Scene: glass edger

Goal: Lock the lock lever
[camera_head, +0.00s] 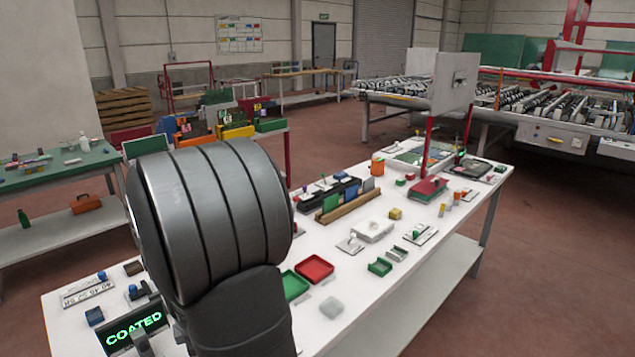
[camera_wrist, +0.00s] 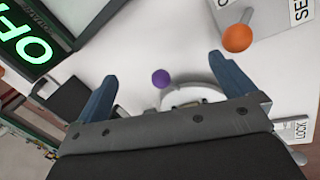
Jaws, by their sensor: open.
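In the wrist view, my gripper (camera_wrist: 162,68) is open and empty, with one blue finger on each side. A purple ball knob (camera_wrist: 161,78) shows between the fingers; I cannot tell its distance from them. A plate marked LOCK (camera_wrist: 300,130) is at the right edge, partly cut off, beyond the right finger's base. A grey piece beside this plate is partly hidden by my gripper body. I cannot tell whether the purple knob belongs to the lock lever. In the head view, my arm hides the gripper, and I cannot pick out the lock lever.
In the wrist view, an orange knob (camera_wrist: 237,38) stands on a labelled plate at upper right, and a display with green letters (camera_wrist: 28,40) is at upper left. In the head view, the white table (camera_head: 368,290) carries several trays, including a red tray (camera_head: 314,268), and small fixtures.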

